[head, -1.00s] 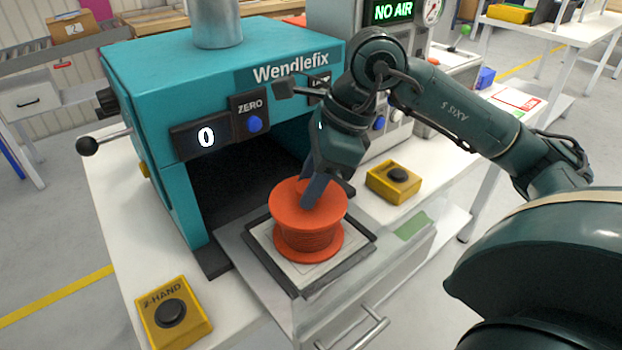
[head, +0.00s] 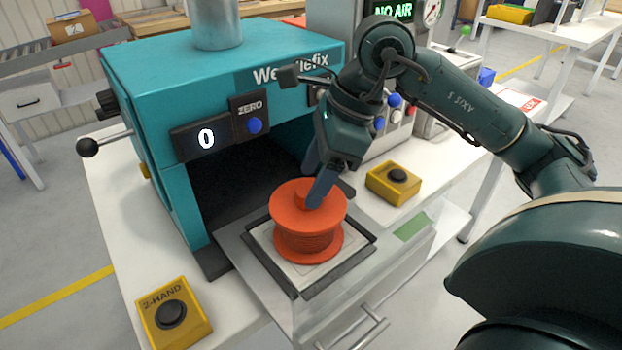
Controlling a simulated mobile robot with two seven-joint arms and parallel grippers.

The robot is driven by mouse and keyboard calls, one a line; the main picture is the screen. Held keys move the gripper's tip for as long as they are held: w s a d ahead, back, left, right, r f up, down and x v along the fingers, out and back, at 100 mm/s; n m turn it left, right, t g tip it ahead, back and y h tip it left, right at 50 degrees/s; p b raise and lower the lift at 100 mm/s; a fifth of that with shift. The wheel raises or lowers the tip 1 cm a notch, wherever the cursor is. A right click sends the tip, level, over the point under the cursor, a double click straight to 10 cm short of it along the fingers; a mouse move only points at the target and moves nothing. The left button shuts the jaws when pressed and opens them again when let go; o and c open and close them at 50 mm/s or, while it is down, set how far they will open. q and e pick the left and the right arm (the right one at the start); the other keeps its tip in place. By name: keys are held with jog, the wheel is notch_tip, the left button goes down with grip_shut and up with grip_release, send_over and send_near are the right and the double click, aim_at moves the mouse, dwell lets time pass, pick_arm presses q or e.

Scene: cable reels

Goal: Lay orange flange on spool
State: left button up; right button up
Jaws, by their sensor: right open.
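The orange flange (head: 325,218) lies flat on top of the orange spool (head: 309,244), and its rim looks level. The spool stands upright on a pale plate in a dark-framed tray (head: 270,270) in front of the teal press. My right gripper (head: 312,191) is open just above the flange, its fingers at the small orange hub in the middle. The fingers hide part of the hub, and I cannot tell if they touch it. My left gripper is not in view.
The teal press (head: 220,75) with a dark opening stands behind the spool. A yellow button box (head: 394,182) stands to the right, another yellow box (head: 174,312) at the front left. A drawer handle (head: 355,335) juts out below the tray.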

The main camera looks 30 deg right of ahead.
jog(key=p+v, duration=0.1)
jog(key=v, duration=1)
jog(key=shift+r, duration=0.25)
